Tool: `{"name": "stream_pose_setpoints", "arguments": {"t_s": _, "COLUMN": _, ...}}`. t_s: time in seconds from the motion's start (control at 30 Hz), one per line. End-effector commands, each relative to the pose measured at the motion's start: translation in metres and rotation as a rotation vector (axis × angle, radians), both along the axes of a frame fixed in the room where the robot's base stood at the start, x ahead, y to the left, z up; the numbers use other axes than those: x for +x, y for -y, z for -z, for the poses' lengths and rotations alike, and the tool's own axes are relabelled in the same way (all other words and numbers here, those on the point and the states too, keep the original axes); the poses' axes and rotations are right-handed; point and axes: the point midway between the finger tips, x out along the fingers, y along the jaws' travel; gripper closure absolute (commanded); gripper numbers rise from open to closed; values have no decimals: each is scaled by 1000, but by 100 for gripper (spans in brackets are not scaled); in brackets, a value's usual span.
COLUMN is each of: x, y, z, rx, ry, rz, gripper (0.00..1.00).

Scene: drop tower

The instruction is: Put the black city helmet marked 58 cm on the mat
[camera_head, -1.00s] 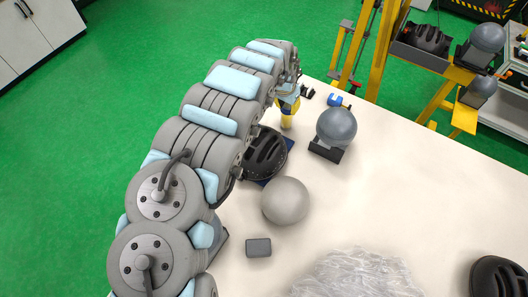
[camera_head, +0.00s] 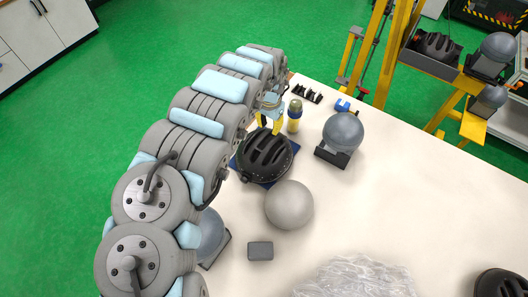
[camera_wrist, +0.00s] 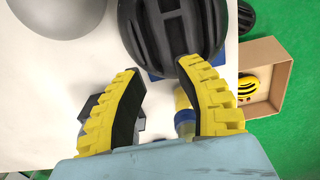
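A black vented helmet (camera_head: 265,156) sits on a dark blue mat (camera_head: 262,185), whose edges show around it. I cannot read a size mark on it. My gripper (camera_head: 270,122) is at the helmet's far side, fingers pointing down. In the wrist view, my gripper (camera_wrist: 160,68) is open with nothing between its fingers. The helmet (camera_wrist: 172,25) lies just beyond the fingertips, and the right fingertip overlaps its edge in the picture. I cannot tell whether they touch. A second black helmet (camera_head: 500,284) is at the table's right edge, partly cut off.
A grey ball (camera_head: 289,204), a grey block (camera_head: 260,250) and clear wrap (camera_head: 355,278) are near the helmet. A blue-grey headform (camera_head: 343,132) and a yellow bottle (camera_head: 294,116) stand behind. A yellow tower (camera_head: 385,55) holds another helmet (camera_head: 437,46). The right of the table is mostly clear.

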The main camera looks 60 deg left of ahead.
Motion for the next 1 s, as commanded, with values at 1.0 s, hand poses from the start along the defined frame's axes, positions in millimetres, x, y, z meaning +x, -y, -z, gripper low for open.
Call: {"name": "stream_pose_setpoints", "arguments": {"t_s": 1.0, "x": 1, "y": 1, "z": 74, "rx": -2, "ry": 1, "rz": 1, "gripper": 66}}
